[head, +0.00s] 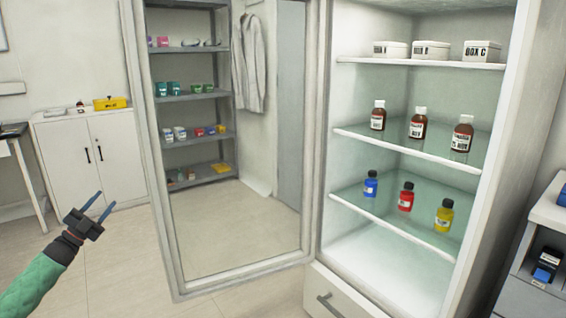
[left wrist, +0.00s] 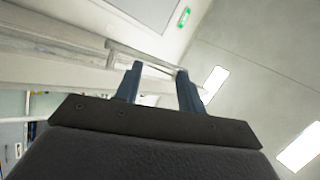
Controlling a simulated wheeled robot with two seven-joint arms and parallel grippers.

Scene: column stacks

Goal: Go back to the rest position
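My left gripper (head: 99,205) is raised at the lower left of the head view, left of the open glass door. Its two blue fingers stand apart with nothing between them. The left wrist view shows the same open fingers (left wrist: 160,88), pointing up past a frame edge toward the ceiling. My right gripper is not in either view.
The fridge's glass door (head: 235,262) stands open left of its shelves (head: 400,145). The shelves hold white boxes, brown bottles, and blue, red and yellow bottles. A white cabinet (head: 88,165) stands at the back left. A drawer unit (head: 530,285) is at right. Floor is clear between.

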